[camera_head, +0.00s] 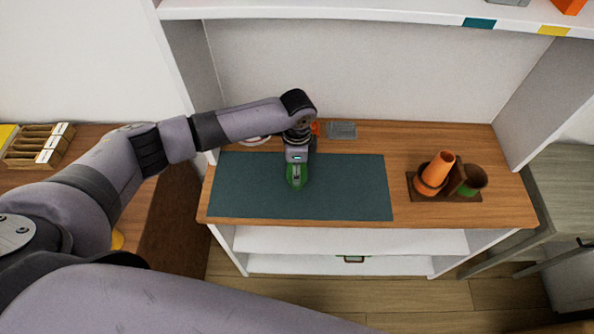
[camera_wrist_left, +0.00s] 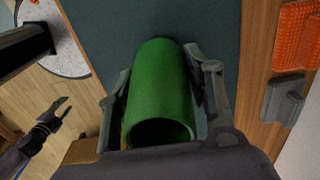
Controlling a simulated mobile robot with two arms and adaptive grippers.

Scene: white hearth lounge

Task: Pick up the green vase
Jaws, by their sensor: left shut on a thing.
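The green vase (camera_head: 297,183) is at the middle of the teal mat (camera_head: 345,190), mostly hidden under my left gripper in the head view. In the left wrist view the vase (camera_wrist_left: 160,85) lies between the two fingers, its dark round mouth towards the palm. My left gripper (camera_wrist_left: 162,88) is shut on it, with one finger on each side. I cannot tell whether the vase touches the mat. A small dark gripper (camera_wrist_left: 62,108), likely my right one, shows far off at the left of the left wrist view, apart from the vase; its jaws are too small to judge.
A brown rack (camera_head: 448,198) with an orange vase (camera_head: 437,170) and a green-mouthed pot (camera_head: 473,181) stands right of the mat. A grey dish (camera_head: 342,130) and an orange thing (camera_head: 316,129) lie behind it. A shelf (camera_head: 380,10) overhangs the back. The mat's right half is clear.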

